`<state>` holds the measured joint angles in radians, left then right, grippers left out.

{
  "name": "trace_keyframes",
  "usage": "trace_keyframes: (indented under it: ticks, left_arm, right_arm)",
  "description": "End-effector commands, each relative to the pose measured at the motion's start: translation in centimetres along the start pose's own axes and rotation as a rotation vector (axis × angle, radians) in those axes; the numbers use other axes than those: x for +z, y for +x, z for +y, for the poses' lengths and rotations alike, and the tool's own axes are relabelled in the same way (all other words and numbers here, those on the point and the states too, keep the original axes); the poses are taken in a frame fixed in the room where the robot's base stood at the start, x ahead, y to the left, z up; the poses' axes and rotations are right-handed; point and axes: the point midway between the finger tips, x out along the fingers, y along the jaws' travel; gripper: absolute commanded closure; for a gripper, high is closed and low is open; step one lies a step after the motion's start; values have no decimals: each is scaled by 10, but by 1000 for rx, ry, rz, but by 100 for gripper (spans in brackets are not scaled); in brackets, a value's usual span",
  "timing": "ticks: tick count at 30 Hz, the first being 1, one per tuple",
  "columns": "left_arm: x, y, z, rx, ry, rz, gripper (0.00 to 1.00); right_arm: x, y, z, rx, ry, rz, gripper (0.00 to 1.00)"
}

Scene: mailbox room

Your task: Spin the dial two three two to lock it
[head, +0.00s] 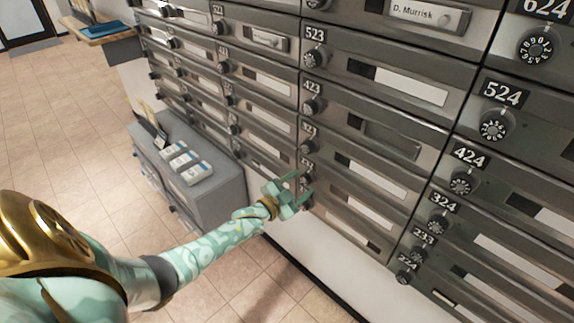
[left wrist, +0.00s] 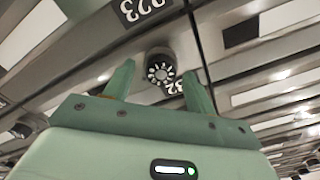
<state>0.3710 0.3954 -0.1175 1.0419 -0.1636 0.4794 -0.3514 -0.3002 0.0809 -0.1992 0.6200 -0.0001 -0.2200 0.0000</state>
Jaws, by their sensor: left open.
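My left gripper (head: 300,187) reaches the lower mailbox rows in the head view. Its fingers are open, with the tips close to a small dark dial, which they and the angle partly hide there. In the left wrist view the dial (left wrist: 160,69) shows clearly, round and black with white marks. A number plate (left wrist: 175,87) ending in "32" is partly hidden beside the right finger. I cannot tell whether a finger touches the dial. My right gripper is not in view.
Grey mailboxes with dials fill the right side, including the dial under 523 (head: 314,57) and the dial under 424 (head: 461,184). A grey cabinet (head: 225,186) with white-blue packets (head: 185,162) stands left of my gripper. The tiled floor (head: 70,130) is open.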

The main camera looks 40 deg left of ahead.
Motion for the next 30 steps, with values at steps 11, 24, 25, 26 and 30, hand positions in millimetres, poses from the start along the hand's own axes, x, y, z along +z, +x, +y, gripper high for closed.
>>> trace_keyframes:
  ticks: [11,24,25,26,30]
  left_arm:
    - [-4,-88,-3,0,0,0,44]
    - [0,-158,0,1,1,-1,44]
    - [0,-158,0,1,1,-1,44]
    - [0,-159,0,1,1,-1,44]
    - [0,-159,0,1,1,-1,44]
  right_arm:
    - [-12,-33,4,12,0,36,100]
    - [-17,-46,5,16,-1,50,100]
    - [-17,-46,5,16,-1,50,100]
    - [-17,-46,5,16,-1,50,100]
    - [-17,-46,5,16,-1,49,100]
